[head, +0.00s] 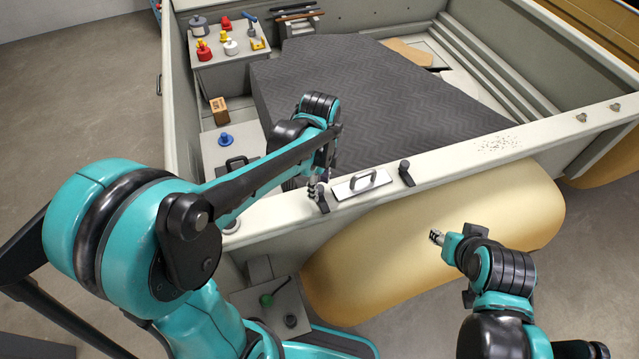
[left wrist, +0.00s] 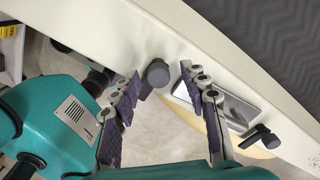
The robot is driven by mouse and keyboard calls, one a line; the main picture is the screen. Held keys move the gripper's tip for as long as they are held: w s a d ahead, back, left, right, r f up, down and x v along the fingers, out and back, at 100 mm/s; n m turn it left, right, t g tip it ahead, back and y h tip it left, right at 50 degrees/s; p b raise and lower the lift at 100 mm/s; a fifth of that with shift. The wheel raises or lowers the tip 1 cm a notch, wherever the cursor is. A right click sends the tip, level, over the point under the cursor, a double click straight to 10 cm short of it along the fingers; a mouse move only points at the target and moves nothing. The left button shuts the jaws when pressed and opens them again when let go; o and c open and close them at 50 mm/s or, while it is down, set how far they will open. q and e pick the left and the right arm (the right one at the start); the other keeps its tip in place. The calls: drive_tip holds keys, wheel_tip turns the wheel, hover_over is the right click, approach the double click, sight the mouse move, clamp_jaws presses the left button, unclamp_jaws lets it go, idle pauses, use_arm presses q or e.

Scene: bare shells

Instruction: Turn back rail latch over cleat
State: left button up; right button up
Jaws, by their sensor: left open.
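Two dark latches sit on the pale rail (head: 465,152), one at each end of a light plate with a grey handle (head: 362,184). The near latch (head: 322,203) is at the plate's left end, and the other latch (head: 406,173) is at its right end. My left gripper (head: 318,186) is open just above the near latch. In the left wrist view that latch's round knob (left wrist: 157,73) shows between the parted fingers (left wrist: 160,100), which do not grip it. The other latch (left wrist: 259,137) lies beyond the right finger. I cannot make out a cleat.
My right gripper (head: 437,238) is outside the rail, before a tan rounded float (head: 520,205). Inside are a dark ribbed mat (head: 370,90), a small box (head: 218,111) and a bench with coloured fittings (head: 229,65).

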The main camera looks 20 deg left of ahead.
use_arm(q)
drive_tip(key=shift+s, duration=0.15)
clamp_jaws()
drive_tip(key=shift+n, duration=0.4)
drive_tip(key=n+b, duration=0.1)
drive_tip(key=n, duration=0.2)
drive_tip(key=shift+n, duration=0.4)
drive_tip(key=n, duration=0.4)
drive_tip(key=shift+n, duration=0.3)
drive_tip(key=n+b, duration=0.1)
drive_tip(key=n, duration=0.8)
drive_tip(key=shift+n, duration=0.3)
